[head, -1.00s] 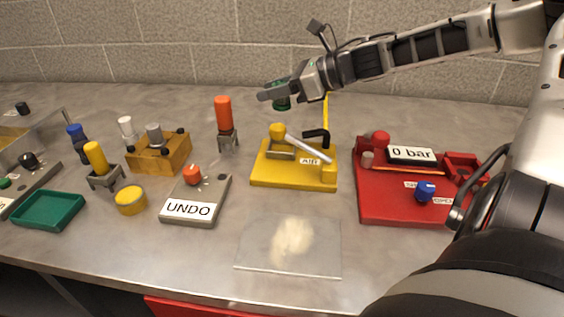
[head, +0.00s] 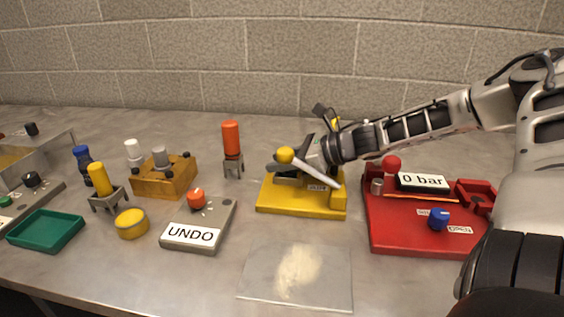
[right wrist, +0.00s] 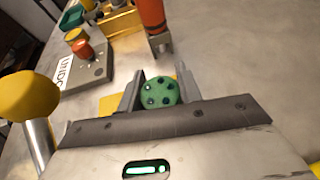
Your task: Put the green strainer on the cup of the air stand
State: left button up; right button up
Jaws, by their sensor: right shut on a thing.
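The green strainer (right wrist: 160,92), a round piece with dark holes, sits between the two fingers of my right gripper (right wrist: 158,90) in the right wrist view. In the head view my right gripper (head: 285,170) is low over the yellow air stand (head: 275,206), behind its lever with a yellow knob (head: 285,154). The strainer is hidden there by the gripper and lever. The stand's cup cannot be made out, so I cannot tell whether the strainer touches it. The yellow knob (right wrist: 28,98) also shows close by in the right wrist view. My left gripper is out of view.
A red stand with a "0 bar" display (head: 423,182) is to the right. An orange-handled tool (head: 231,140) stands behind left. The grey UNDO box (head: 215,215) is left, and a clear sheet with powder (head: 255,275) lies in front. A green tray (head: 45,230) is far left.

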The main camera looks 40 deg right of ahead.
jog(key=shift+f, duration=0.15)
jog(key=o, duration=1.1)
